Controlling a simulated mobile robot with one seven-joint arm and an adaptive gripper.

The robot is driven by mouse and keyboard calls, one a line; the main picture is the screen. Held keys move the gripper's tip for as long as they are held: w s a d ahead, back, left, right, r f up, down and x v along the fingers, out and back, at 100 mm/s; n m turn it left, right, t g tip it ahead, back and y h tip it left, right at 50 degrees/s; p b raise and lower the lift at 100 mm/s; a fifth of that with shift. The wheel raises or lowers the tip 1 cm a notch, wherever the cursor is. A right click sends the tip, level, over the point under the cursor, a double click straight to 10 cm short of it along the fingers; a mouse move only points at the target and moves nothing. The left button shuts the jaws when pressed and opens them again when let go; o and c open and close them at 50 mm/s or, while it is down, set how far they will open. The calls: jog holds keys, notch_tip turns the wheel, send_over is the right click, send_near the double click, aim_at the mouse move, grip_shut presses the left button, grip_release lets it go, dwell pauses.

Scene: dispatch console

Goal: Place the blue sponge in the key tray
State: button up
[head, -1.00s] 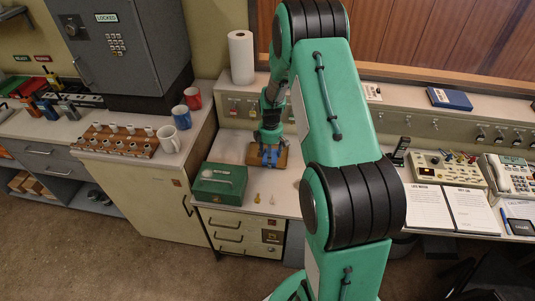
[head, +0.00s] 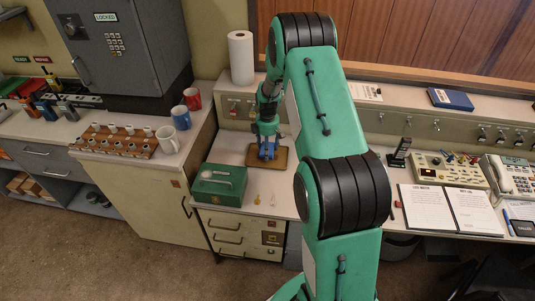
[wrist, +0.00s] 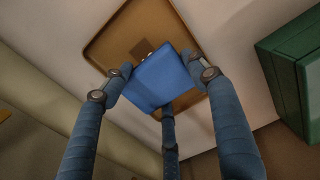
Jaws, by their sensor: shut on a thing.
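The blue sponge (wrist: 160,78) is held between the blue fingers of my gripper (wrist: 160,82) in the wrist view. The brown key tray (wrist: 112,33) lies beyond the sponge, and the sponge covers part of it. A dark square and a small pale item show in the tray beside the sponge. In the head view my gripper (head: 267,150) points down over the tray (head: 257,163) on the desk. My fingers largely hide the sponge there. I cannot tell whether the sponge touches the tray floor.
A green box (head: 220,184) stands just left of the tray; it also shows in the wrist view (wrist: 297,70). Two small items lie near the desk's front edge. A paper roll (head: 241,58) stands behind. Mugs (head: 181,117) stand on the left counter.

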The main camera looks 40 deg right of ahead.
jog(key=shift+f+b, duration=0.35)
jog(key=shift+f, duration=1)
jog(key=shift+f, duration=0.1)
jog(key=o, duration=0.7)
notch_tip(320, 180, up, 12)
jog(key=p, duration=0.3)
